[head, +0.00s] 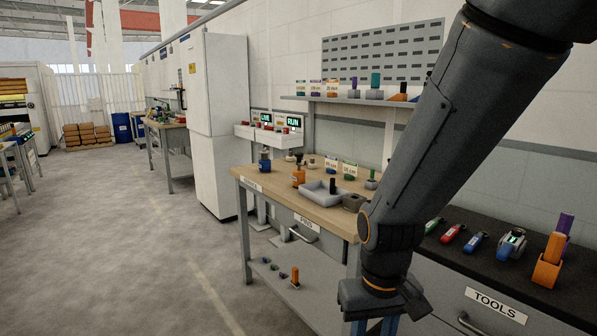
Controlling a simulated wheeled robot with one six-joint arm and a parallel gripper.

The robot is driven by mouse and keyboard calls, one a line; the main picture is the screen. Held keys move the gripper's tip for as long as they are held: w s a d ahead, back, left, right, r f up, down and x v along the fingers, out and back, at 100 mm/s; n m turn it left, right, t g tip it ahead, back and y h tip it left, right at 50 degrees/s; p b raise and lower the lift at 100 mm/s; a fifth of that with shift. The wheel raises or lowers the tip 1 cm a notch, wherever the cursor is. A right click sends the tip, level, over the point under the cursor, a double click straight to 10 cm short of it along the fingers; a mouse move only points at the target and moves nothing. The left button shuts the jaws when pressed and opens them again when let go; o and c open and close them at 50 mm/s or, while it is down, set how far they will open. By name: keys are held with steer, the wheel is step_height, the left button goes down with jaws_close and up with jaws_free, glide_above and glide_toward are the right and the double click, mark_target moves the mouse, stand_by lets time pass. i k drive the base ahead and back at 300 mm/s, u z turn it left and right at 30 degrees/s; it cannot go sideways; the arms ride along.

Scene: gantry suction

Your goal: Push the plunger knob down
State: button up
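I cannot tell for certain which small part is the plunger knob. Candidates stand on the wooden workbench (260,181): a dark upright post (333,186) at a pale grey tray, a dark grey block with a rounded top (353,202), and a small grey piece with a green top (371,180). My gripper (375,327) hangs at the bottom edge of the head view, in front of the bench and well apart from these parts. Its fingers are cut off by the frame edge, so their opening and anything between them are hidden. My arm hides the bench's right end.
The pale grey tray (316,197) and an orange piece (298,175) stand on the bench. A dark counter (478,268) with tools lies to the right. A white cabinet (217,120) stands behind left. The floor (130,240) at left is clear.

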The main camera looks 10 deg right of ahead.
mark_target(298, 155)
steer(key=u, duration=0.45)
steer(key=k, duration=1.1)
steer(key=u, duration=0.85)
steer(key=i, duration=3.2)
steer(key=z, duration=1.4)
steer(key=i, duration=0.9)
steer(key=z, duration=1)
